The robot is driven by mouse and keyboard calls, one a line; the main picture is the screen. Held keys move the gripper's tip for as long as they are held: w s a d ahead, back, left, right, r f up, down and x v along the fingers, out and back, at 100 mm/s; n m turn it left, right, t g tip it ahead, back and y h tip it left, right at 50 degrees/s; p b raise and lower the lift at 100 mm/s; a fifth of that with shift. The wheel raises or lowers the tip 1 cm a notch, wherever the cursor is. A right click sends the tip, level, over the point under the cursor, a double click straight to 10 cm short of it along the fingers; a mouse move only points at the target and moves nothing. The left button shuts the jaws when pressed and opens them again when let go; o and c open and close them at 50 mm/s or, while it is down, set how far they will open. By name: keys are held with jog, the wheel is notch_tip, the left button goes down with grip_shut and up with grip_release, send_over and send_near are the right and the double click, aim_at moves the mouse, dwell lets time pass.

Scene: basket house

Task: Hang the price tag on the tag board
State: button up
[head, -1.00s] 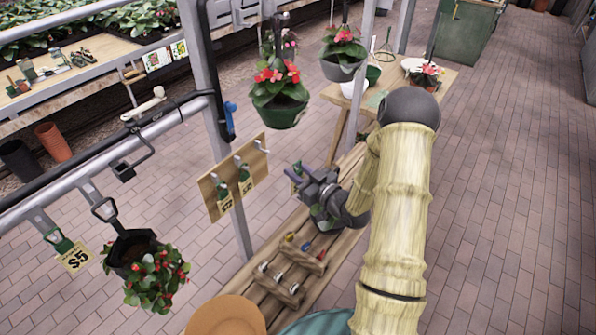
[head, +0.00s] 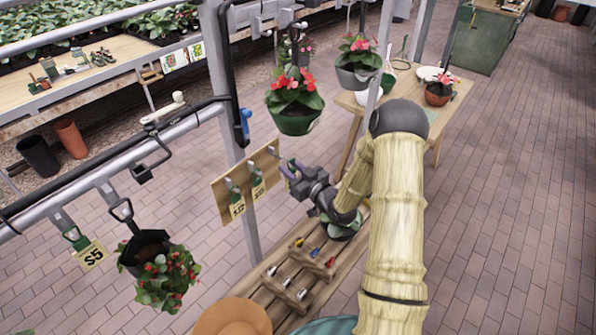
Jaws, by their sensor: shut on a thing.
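The tag board (head: 222,205) is a light wooden panel on the grey post, with a row of metal hooks. Two green-topped price tags, one left (head: 237,206) and one nearer the middle (head: 257,187), hang from it. The right hook (head: 273,151) looks bare. My gripper (head: 288,171) is just right of the board's right end, its fingers pointing at it. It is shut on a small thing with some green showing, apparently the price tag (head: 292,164). Most of that tag is hidden, and I cannot tell whether it touches the hook.
A potted red-flowered plant (head: 295,118) hangs just above the board's right end. Another (head: 160,270) hangs at lower left beside a $5 tag (head: 90,253). A wooden slatted bench (head: 262,285) with small tools stands below. Brick floor at right is clear.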

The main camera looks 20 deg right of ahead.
aim_at(270, 155)
jog(key=shift+x, duration=0.85)
jog(key=shift+w+a+b, duration=0.2)
jog(key=shift+a+b, duration=0.1)
jog(key=shift+a, duration=0.05)
dwell(0.5)
jog(key=shift+b+x, duration=0.4)
jog(key=shift+x, duration=0.75)
jog(key=shift+s+a, duration=0.1)
jog(key=shift+a, duration=0.1)
jog(key=shift+w+a+b, duration=0.25)
jog(key=shift+b, duration=0.15)
jog(key=shift+w+a+r+b, duration=0.1)
jog(key=shift+a+r+b, duration=0.1)
jog(key=shift+b, duration=0.15)
